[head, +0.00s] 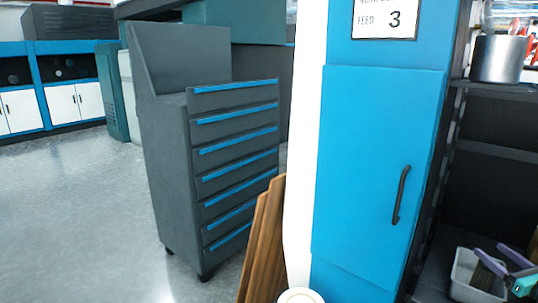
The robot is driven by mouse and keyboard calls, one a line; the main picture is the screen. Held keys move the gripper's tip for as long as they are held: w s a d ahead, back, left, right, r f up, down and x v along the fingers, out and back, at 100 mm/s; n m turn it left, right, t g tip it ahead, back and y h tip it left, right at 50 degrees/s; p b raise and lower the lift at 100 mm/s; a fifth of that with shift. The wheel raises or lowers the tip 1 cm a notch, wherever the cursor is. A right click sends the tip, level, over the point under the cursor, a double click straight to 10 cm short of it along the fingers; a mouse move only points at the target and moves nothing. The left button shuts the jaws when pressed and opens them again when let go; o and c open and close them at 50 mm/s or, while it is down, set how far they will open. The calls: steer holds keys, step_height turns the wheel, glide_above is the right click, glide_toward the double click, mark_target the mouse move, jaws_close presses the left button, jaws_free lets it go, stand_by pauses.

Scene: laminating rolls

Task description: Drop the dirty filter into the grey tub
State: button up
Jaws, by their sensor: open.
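I see no dirty filter in the head view. A small light-grey open container (463,272) sits low on the dark shelving at the bottom right, with purple- and teal-handled tools (515,262) in or over it. I cannot tell whether it is the grey tub. My gripper is not in view.
A blue cabinet door (375,165) with a dark handle (401,195) is shut at centre right, beside the shelving. A metal pot (499,60) stands on an upper shelf. A dark drawer cabinet (165,150) on casters and leaning brown boards (262,245) stand left. Open floor (70,220) lies farther left.

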steer(key=s+d+p, duration=0.2)
steer(key=s+p, duration=0.1)
steer(key=s, duration=1)
steer(key=shift+s, duration=0.4)
